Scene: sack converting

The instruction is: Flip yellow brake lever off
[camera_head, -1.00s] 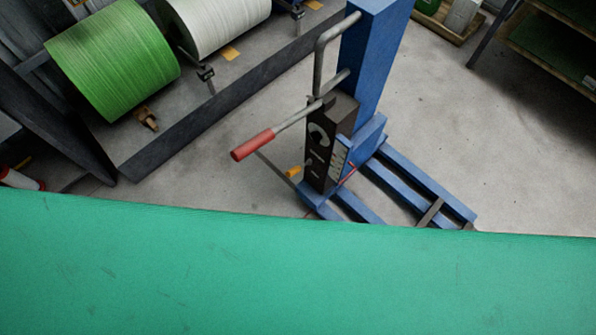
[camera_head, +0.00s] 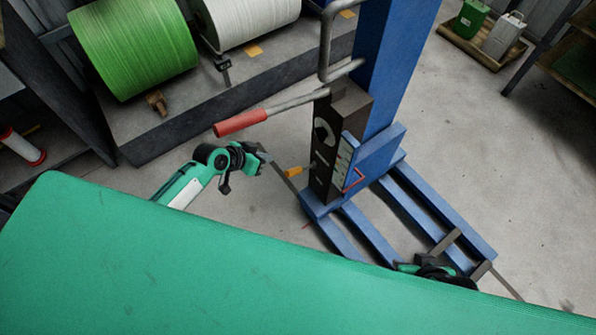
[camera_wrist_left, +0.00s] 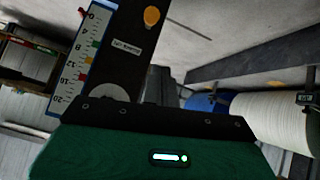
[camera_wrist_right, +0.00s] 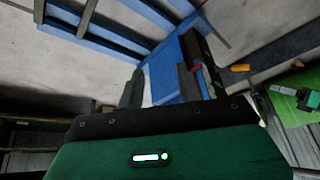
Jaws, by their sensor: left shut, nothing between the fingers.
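The yellow brake lever (camera_head: 294,171) sticks out to the left from the low part of the dark box (camera_head: 328,150) on the blue stacker. It also shows in the left wrist view (camera_wrist_left: 151,16) and the right wrist view (camera_wrist_right: 240,68). My left gripper (camera_head: 262,156) is left of the lever, apart from it, below the red-gripped handle. In the left wrist view its fingers (camera_wrist_left: 159,84) are together and empty. My right gripper (camera_head: 440,272) is near the stacker's fork ends, partly hidden. In the right wrist view its fingers (camera_wrist_right: 160,85) stand apart with nothing between them.
The red handle grip (camera_head: 240,122) reaches out above my left gripper. A thin dark rod (camera_head: 283,177) slants beside the lever. The blue mast (camera_head: 395,65) and legs (camera_head: 365,235) stand right. Green (camera_head: 135,45) and white (camera_head: 245,18) rolls lie back left. Floor is clear right.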

